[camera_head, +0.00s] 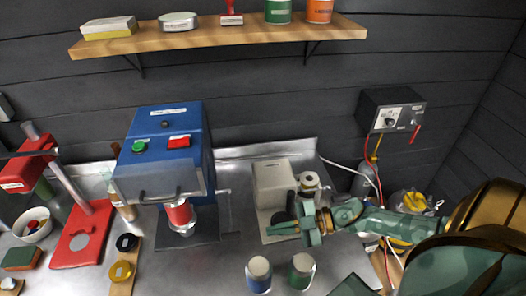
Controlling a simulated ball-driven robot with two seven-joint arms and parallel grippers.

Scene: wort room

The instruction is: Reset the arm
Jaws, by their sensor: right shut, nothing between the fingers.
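My right arm comes in from the right edge in green and brass. My right gripper (283,229) is at the front of a pale beige machine (272,184), pointing left, with its fingers together and nothing held. It hides part of the machine's base. A small round-topped item (309,181) sits just behind the gripper. My left gripper does not show.
A blue machine (165,147) with green and red buttons has a red can (179,213) under it. Two cans, blue (258,275) and green (301,271), stand at the front. A red press (83,235) is at left. A shelf (220,37) and control box (391,109) are on the wall.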

